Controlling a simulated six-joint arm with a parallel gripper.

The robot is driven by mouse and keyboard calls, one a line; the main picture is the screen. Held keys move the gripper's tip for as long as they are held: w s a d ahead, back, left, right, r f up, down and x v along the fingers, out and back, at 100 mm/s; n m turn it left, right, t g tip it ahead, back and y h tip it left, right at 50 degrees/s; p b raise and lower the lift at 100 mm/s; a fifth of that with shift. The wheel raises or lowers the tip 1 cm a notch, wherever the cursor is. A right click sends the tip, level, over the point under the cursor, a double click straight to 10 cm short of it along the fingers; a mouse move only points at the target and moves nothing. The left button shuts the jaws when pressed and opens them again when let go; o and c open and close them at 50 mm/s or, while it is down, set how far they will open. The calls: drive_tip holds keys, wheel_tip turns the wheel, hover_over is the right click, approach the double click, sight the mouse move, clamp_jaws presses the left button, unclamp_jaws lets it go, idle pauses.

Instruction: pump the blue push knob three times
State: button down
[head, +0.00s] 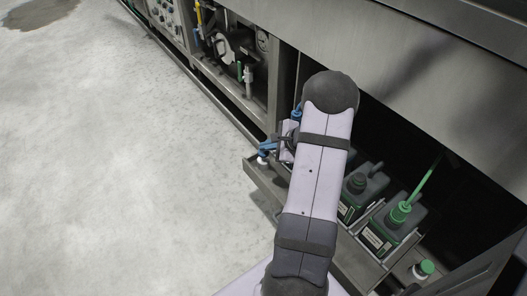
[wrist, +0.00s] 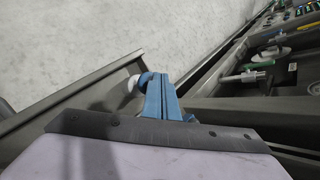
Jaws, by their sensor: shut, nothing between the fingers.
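My gripper (head: 269,147) is shut and empty, with its blue fingers together, at the left end of the open metal tray under the machine. In the wrist view the fingers (wrist: 160,77) point away from the camera. A small rounded blue part, seemingly the push knob (wrist: 145,78), shows just left of the fingertips, beside a white rounded part (wrist: 132,85). The fingertips are very close to the knob; I cannot tell whether they touch it. In the head view the white part (head: 261,160) shows below the fingers, and the knob cannot be told apart from them.
The tray's wall (head: 262,183) runs along the floor side. A blue-topped part (head: 297,113) shows behind my arm. Machine panels overhang on the right. The pale floor (head: 130,170) on the left is clear.

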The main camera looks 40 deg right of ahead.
drive_tip(key=shift+f+b, duration=1.4)
drive_tip(key=shift+b, duration=0.05)
idle(1.3)
drive_tip(key=shift+r, duration=0.1)
idle(0.3)
drive_tip(key=shift+r+p, duration=1.15)
drive_tip(key=shift+r, duration=0.5)
